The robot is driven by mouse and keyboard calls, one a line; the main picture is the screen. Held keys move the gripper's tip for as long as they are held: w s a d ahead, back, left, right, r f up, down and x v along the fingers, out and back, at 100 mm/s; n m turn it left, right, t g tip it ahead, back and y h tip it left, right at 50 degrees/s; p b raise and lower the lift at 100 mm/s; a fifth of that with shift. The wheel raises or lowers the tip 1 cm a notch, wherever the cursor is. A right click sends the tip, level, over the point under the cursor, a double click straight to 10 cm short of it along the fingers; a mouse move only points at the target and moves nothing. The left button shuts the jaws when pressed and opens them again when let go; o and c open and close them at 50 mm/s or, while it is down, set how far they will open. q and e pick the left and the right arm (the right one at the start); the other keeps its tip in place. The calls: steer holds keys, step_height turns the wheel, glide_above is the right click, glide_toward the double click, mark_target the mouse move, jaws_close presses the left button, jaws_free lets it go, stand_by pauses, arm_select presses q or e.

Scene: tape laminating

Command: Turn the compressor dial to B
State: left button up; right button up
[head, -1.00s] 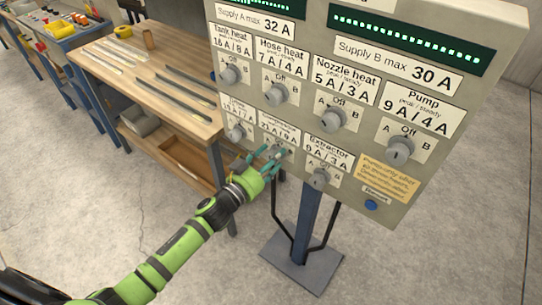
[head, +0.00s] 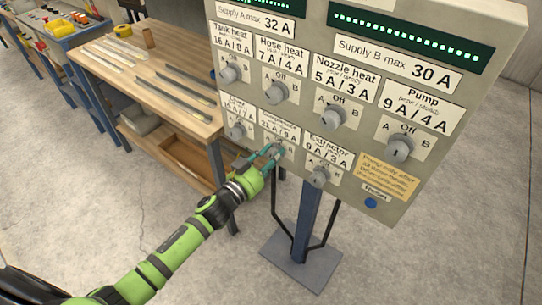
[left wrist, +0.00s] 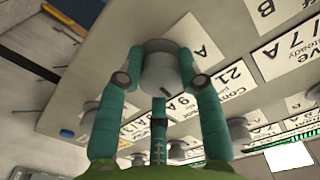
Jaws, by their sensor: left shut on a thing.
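The compressor dial (head: 279,151) is a grey knob in the middle of the bottom row on the panel, under the label "21A / 9A". My left gripper (head: 271,152) covers part of it and its small plate in the head view. A dark mark shows on the knob's face. An "A" plate is right of the knob there. Which letter the dial points to cannot be told. My right gripper is out of view.
Other grey dials surround it: the extractor dial (head: 319,176) at right, the hose heat dial (head: 275,93) above, another dial (head: 237,129) at left. A blue button (head: 370,203) and yellow note (head: 388,178) are at lower right. A wooden workbench (head: 130,75) stands behind left.

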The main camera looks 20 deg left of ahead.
arm_select(q)
steer(key=m, duration=0.4)
steer(key=shift+m, duration=1.5)
steer(key=o, duration=1.1)
steer(key=shift+w, duration=0.15)
steer(key=shift+o, duration=0.2)
steer(key=v, duration=1.2)
steer(key=shift+r, duration=0.1)
